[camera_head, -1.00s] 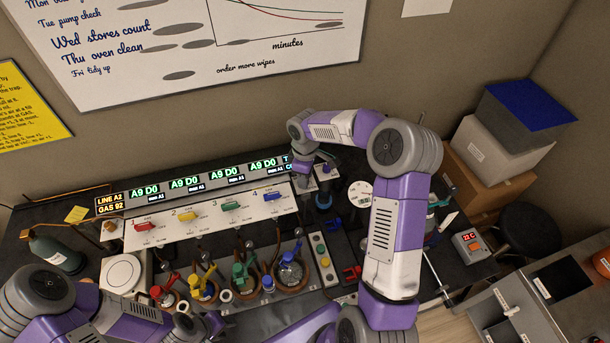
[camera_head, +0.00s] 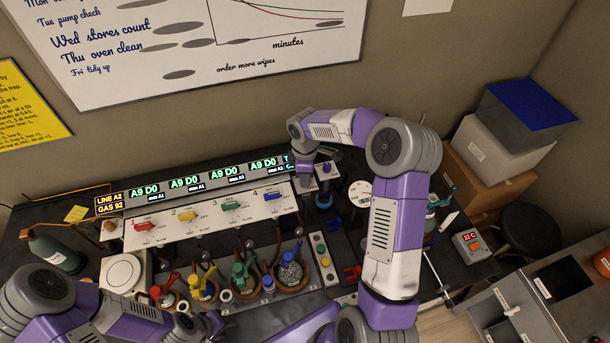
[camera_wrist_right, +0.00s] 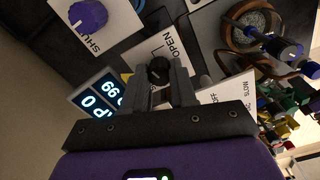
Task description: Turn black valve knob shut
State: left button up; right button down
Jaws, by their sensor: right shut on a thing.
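The black valve knob (camera_wrist_right: 158,69) sits between the two fingertips of my right gripper (camera_wrist_right: 160,82) in the right wrist view. The fingers are shut on its sides. White plates around it carry words, with OPEN legible beside the knob. In the head view my right gripper (camera_head: 304,181) reaches down at the right end of the long white valve panel (camera_head: 180,228), and my wrist hides the black knob. My left gripper (camera_head: 208,326) is low at the left, apart from the panel; its fingers are too small and partly hidden to judge.
A purple knob (camera_wrist_right: 88,15) on a plate marked SHUT is close by, as is a lit display (camera_wrist_right: 97,102). Flasks with coloured clamps (camera_head: 290,272) stand before the panel. A green bottle (camera_head: 55,254) is at left, stacked boxes (camera_head: 500,145) at right.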

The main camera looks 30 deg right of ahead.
jog(key=n, duration=0.7)
jog(key=shift+r, duration=0.1)
jog(key=n, duration=0.4)
jog(key=shift+w, duration=0.1)
jog(key=shift+n, duration=1.9)
jog(key=c, duration=1.2)
grip_release()
notch_tip(320, 180, up, 8)
jog(key=shift+f+b, duration=0.2)
jog(key=shift+b, duration=0.1)
